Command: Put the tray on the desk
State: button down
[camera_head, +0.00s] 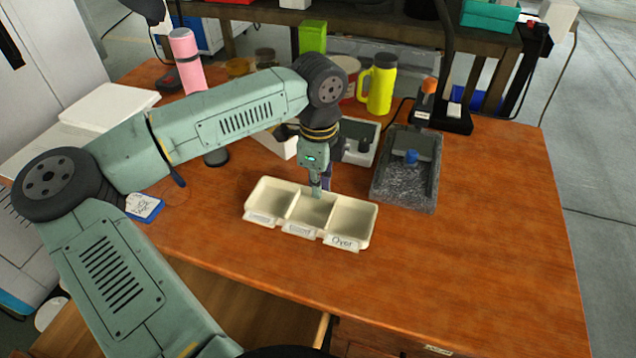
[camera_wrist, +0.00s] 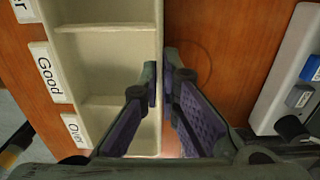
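A cream tray (camera_head: 345,206) with three empty compartments is over the front middle of the wooden desk (camera_head: 480,250). White labels run along its near side, one reading "Over". It looks level; I cannot tell whether its base touches the desk. My gripper (camera_head: 319,192) points down at the tray's far long wall. In the wrist view, the fingers of my gripper (camera_wrist: 160,75) straddle the wall of the tray (camera_wrist: 105,50), one inside and one outside. They appear closed on it, with almost no gap.
A dark grey bin (camera_head: 403,195) with a blue item stands right of the tray. Behind are a pale box with dark knobs (camera_head: 358,150), a yellow mug (camera_head: 378,90) and a pink bottle (camera_head: 186,60). A blue-white tag (camera_head: 144,207) lies left. The desk's right front is clear.

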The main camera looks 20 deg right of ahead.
jog(key=shift+f, duration=0.15)
jog(key=c, duration=1.8)
grip_release()
jog(key=shift+r, duration=0.7)
notch_tip(320, 180, up, 11)
jog(key=b, duration=0.2)
